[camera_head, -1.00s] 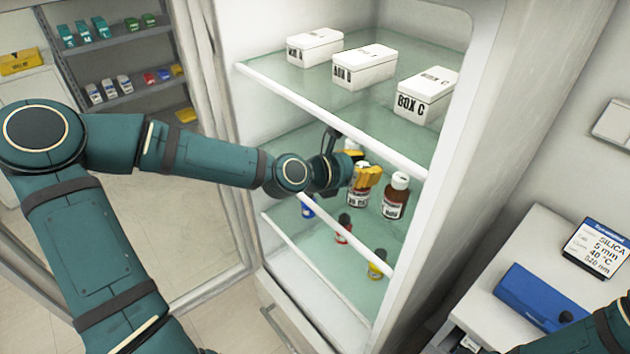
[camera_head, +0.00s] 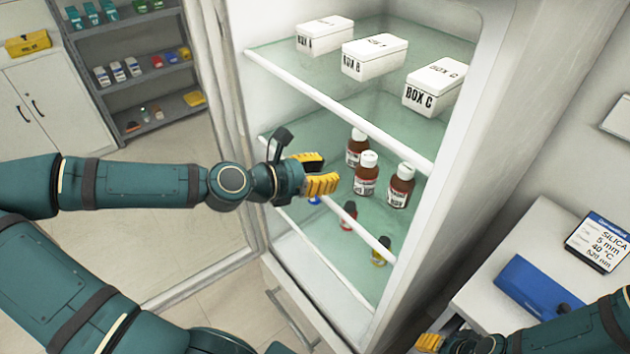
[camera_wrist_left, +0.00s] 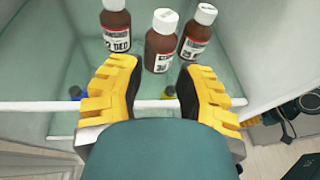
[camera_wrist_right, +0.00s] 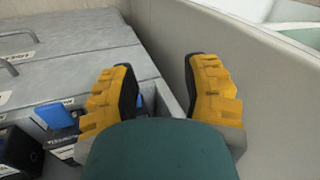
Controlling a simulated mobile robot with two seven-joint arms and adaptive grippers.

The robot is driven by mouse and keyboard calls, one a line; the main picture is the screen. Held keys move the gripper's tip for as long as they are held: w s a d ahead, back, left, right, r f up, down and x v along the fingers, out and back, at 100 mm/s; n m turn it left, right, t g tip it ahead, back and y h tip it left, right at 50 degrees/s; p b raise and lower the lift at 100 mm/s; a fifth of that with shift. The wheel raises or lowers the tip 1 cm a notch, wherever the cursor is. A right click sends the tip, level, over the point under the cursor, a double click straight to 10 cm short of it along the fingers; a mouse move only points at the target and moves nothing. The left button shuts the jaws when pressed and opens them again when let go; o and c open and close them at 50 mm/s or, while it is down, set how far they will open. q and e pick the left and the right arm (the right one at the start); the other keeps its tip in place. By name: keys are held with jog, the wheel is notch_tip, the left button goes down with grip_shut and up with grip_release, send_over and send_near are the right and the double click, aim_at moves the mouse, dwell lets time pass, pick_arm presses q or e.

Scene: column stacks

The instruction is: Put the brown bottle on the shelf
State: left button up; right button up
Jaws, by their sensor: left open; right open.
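Several brown bottles with white caps are in view, three of them upright on the fridge's middle glass shelf (camera_head: 300,128): a rear one (camera_head: 356,147), a middle one (camera_head: 365,175) and a right one (camera_head: 400,187). The left wrist view shows the same three, with the middle one (camera_wrist_left: 160,42) just beyond the fingers. My left gripper (camera_head: 331,170) is open and empty at the shelf's front edge, left of the middle bottle and apart from it. My right gripper (camera_wrist_right: 159,68) is open and empty beside a grey cabinet. Which bottle the task means cannot be told.
White boxes, including Box C (camera_head: 434,88), stand on the top shelf. Small red (camera_head: 347,215) and yellow-labelled (camera_head: 381,250) bottles are on the lower shelf. A blue case (camera_head: 538,290) lies on the right counter. The fridge's right wall (camera_head: 450,200) bounds the shelves.

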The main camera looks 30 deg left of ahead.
pick_arm(q)
jog(key=shift+s+a+f+b, duration=0.1)
jog(key=shift+s+a+b, duration=0.2)
jog(key=shift+s+b, duration=0.9)
jog(key=shift+w+b, duration=0.3)
jog(key=shift+w, duration=0.05)
